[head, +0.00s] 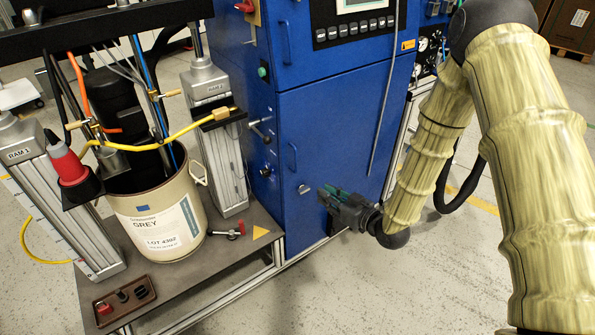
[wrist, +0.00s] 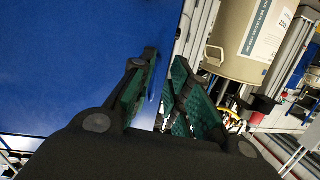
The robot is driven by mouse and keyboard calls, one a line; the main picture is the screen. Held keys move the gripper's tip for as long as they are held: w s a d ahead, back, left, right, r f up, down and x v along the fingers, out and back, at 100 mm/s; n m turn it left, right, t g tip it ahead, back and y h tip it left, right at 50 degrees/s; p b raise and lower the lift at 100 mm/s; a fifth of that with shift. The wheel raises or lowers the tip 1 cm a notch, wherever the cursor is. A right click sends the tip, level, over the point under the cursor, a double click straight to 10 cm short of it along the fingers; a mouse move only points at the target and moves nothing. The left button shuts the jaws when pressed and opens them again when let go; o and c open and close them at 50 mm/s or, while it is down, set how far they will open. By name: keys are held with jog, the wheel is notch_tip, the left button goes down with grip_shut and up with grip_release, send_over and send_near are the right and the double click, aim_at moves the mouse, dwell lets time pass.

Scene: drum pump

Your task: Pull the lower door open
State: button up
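The lower door (head: 335,130) is the large blue front panel of the cabinet, below the upper door (head: 310,40). It looks closed in the head view. The blue surface also fills the upper left of the wrist view (wrist: 80,60). Nothing is clearly held; whether the fingers touch the door cannot be told.
A beige drum (head: 165,220) stands left of the cabinet between ram columns (head: 215,130), on a low platform (head: 240,250). A red-handled valve (head: 230,232) lies near the platform's front edge. A long thin grey bar (head: 383,95) runs down the cabinet's right side. The floor (head: 400,280) in front is clear.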

aim_at(296, 170)
jog(key=w+a+r+y, duration=0.1)
jog(key=w+a, duration=0.2)
jog(key=w+a+r+n, duration=0.1)
jog(key=w+a+r, duration=0.1)
jog(key=w+a, duration=0.1)
jog(key=w+a+r+n+y, duration=0.1)
jog(key=w+a+r, duration=0.1)
jog(key=w+a, duration=0.1)
jog(key=shift+w+a+r+y, duration=0.15)
jog(key=shift+w+a+y, duration=0.15)
jog(key=shift+w, duration=0.25)
jog(key=shift+d, duration=0.1)
grip_shut()
